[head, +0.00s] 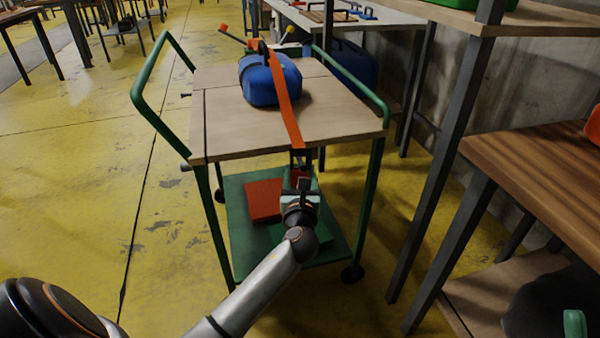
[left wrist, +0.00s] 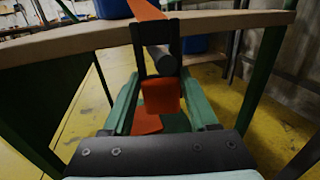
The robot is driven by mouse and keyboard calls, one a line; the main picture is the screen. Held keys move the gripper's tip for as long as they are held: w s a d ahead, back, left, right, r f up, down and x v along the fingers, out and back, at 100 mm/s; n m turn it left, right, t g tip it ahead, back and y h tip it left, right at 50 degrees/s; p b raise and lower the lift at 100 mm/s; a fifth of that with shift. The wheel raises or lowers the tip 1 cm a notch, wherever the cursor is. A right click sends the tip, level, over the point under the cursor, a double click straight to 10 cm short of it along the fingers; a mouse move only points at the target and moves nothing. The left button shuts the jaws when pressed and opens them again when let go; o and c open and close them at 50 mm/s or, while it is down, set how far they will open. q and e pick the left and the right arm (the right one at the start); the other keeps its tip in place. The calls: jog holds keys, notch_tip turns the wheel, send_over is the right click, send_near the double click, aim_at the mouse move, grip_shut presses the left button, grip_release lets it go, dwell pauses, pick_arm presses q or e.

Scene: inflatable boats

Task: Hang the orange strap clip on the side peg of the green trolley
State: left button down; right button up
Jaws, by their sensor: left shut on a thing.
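The green trolley (head: 378,165) has a wooden top and a green lower shelf. My left gripper (head: 299,185) is shut on the clip, just below and in front of the top's edge. A dark round bar (left wrist: 161,60) shows within the frame; I cannot tell whether it is a peg. Dark pegs (head: 186,95) stick out from the trolley's left side.
An orange-red box (head: 263,200) lies on the trolley's lower shelf. A wooden table (head: 540,170) with dark legs stands close on the right. A workbench (head: 375,20) stands behind. The yellow floor left of the trolley is clear.

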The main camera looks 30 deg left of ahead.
dwell(0.3)
pick_arm(q)
jog(key=shift+c, duration=0.5)
grip_release()
